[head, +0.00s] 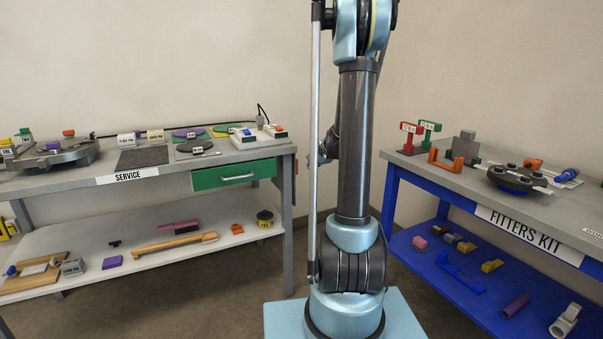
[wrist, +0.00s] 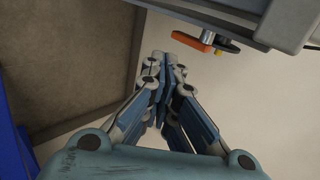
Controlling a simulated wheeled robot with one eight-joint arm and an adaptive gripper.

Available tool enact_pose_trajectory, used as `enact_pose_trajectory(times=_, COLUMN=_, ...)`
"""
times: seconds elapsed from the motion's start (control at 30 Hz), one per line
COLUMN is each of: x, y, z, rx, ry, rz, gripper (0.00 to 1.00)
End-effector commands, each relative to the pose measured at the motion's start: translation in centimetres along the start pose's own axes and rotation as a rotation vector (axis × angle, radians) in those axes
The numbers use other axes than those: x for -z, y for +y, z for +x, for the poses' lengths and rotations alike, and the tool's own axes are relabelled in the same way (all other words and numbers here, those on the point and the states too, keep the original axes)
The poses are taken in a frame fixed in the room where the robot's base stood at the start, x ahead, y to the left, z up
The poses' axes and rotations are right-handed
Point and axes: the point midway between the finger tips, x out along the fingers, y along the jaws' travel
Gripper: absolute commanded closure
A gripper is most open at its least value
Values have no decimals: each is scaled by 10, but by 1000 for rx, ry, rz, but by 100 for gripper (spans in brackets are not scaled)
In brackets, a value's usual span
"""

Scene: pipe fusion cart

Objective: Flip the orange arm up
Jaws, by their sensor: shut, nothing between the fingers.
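An orange arm (wrist: 190,40) shows in the wrist view near the top, a short bar beside a dark fitting at the edge of a grey surface. It lies ahead of my gripper and to the right. My gripper (wrist: 165,62) is shut and empty, its fingertips together and apart from the orange bar. In the head view several orange parts show, among them an orange bracket (head: 446,160) on the right bench; I cannot tell which matches the bar.
The grey-topped service bench (head: 60,187) stands at the left with a green drawer (head: 234,175). The blue fitters kit bench (head: 455,207) stands at the right with tools on top and on its lower shelf. Bare floor lies between them.

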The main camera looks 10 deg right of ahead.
Motion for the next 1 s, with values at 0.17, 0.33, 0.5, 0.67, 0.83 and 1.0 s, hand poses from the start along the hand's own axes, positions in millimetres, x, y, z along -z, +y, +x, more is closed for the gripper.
enact_pose_trajectory(times=0.17, x=0, y=0, z=0, rx=0, ry=0, rz=-1, gripper=100)
enact_pose_trajectory(times=0.33, x=0, y=0, z=5, rx=-1, ry=-1, rz=-2, gripper=100)
enact_pose_trajectory(times=0.5, x=0, y=0, z=21, rx=-1, ry=-1, rz=-1, gripper=100)
enact_pose_trajectory(times=0.67, x=0, y=-1, z=40, rx=-1, ry=-1, rz=-3, gripper=100)
enact_pose_trajectory(times=0.83, x=0, y=0, z=60, rx=-1, ry=-1, rz=-2, gripper=100)
enact_pose_trajectory(times=1.0, x=-1, y=0, z=80, rx=0, ry=-1, rz=-2, gripper=100)
